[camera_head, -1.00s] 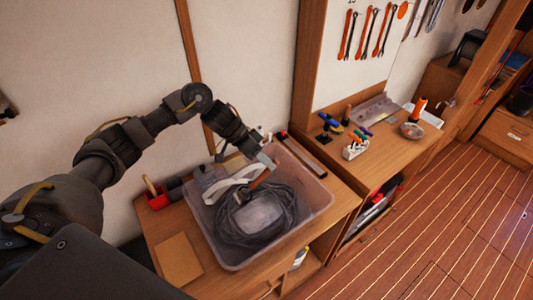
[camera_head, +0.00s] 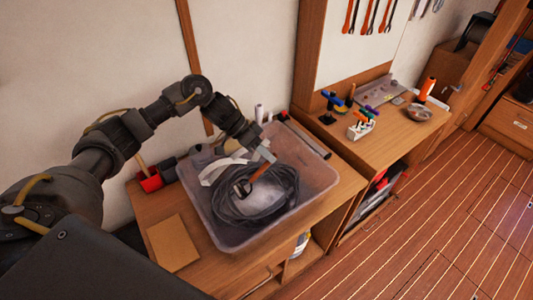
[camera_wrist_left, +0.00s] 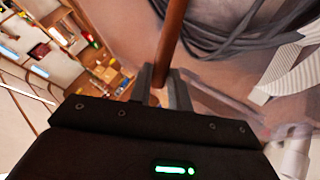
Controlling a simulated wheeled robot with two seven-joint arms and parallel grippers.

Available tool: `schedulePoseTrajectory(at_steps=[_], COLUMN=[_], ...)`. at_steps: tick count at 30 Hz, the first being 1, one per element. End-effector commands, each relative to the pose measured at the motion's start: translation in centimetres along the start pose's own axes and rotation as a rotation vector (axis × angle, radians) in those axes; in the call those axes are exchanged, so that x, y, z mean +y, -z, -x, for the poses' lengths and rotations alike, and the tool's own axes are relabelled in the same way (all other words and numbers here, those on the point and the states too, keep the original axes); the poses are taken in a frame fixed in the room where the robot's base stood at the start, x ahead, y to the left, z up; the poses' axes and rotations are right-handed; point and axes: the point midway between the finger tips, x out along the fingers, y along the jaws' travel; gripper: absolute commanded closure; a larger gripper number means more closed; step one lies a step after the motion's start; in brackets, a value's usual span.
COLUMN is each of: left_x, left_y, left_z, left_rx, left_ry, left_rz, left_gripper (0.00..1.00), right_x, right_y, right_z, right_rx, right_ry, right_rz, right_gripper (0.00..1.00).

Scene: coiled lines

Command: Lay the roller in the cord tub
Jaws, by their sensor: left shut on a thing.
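The roller shows a reddish-brown handle (camera_head: 261,171), with a dark end over the cords. The clear plastic cord tub (camera_head: 325,192) stands on the wooden bench and holds a coil of dark grey cord (camera_head: 285,190) and a white strap (camera_head: 220,170). My left gripper (camera_head: 268,157) is over the tub, shut on the roller's handle, which slants down to the left above the coil. In the left wrist view the handle (camera_wrist_left: 173,40) stands between the fingers (camera_wrist_left: 162,88), with cords behind it. I cannot tell whether the roller touches the cords. My right gripper is not in view.
A red box (camera_head: 151,181) stands left of the tub, and a brown board (camera_head: 172,243) lies in front of it. A dark bar with a red end (camera_head: 306,138) lies behind the tub. The right bench carries several tools, a metal bowl (camera_head: 418,113) and an orange bottle (camera_head: 427,88).

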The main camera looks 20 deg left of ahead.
Motion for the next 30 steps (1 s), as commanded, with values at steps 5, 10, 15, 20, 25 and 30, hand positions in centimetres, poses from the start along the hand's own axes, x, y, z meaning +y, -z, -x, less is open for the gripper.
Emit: schedulePoseTrajectory(at_steps=[5, 10, 15, 20, 25, 30], left_x=[0.0, 0.0, 0.0, -0.1, -0.2, -0.3], left_y=[0.0, 0.0, 0.0, 0.0, -0.1, -0.1], left_z=[0.0, 0.0, 0.0, 0.6, 3.2, 6.7], left_rx=[0.001, 0.0, 0.0, 0.001, 0.003, 0.003], left_ry=[0.0, 0.0, 0.0, 0.001, 0.005, 0.004], left_rz=[0.0, 0.0, 0.0, -0.001, -0.002, -0.002], left_gripper=[0.73, 0.56, 0.56, 0.56, 0.56, 0.56], right_x=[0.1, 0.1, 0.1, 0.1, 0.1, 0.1], right_y=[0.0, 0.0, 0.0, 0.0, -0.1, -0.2], right_z=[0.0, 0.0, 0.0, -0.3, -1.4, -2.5], right_rx=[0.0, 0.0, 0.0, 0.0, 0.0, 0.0], right_ry=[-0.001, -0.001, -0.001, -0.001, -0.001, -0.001], right_rz=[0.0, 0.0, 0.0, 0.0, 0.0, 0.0], right_gripper=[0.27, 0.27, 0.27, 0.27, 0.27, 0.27])
